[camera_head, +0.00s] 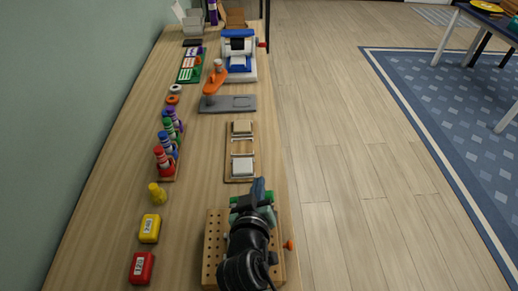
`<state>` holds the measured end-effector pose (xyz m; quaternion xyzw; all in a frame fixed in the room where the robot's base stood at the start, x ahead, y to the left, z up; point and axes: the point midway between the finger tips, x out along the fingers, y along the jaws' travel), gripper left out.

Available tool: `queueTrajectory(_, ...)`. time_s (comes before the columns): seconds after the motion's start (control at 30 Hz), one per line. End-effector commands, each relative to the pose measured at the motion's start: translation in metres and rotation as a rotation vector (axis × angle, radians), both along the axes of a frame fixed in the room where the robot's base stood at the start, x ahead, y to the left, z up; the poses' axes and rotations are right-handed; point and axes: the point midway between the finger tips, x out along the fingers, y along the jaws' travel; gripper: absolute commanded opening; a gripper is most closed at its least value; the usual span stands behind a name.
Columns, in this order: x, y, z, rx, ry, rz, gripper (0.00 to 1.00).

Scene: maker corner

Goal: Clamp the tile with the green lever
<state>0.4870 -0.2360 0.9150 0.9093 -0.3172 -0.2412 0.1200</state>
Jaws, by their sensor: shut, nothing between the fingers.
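My gripper (258,188) is at the near end of the bench, seen from behind along my dark arm, and it is shut and empty. It is over the far edge of a wooden board with rows of holes (214,244). Green parts (236,200) show on both sides of my gripper. They may belong to the green lever, but my arm covers most of them, so its position and any contact are unclear. No tile can be made out on this board, whose middle is hidden.
An orange knob (289,245) sticks out right of the board. Beyond are a wooden frame with pale blocks (242,166) and an orange-levered device on a grey plate (230,104). Left stand coloured bottles (162,158), a yellow block (149,229) and a red block (142,267).

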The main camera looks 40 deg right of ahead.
Motion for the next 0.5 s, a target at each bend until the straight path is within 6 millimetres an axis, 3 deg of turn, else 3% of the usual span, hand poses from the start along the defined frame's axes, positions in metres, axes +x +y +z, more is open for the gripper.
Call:
queueTrajectory(0.2, -0.033, 0.026, 0.014, 0.0, 0.001, 0.002, 0.0)
queueTrajectory(0.5, -0.058, 0.045, 0.027, 0.001, 0.0, 0.001, 0.0)
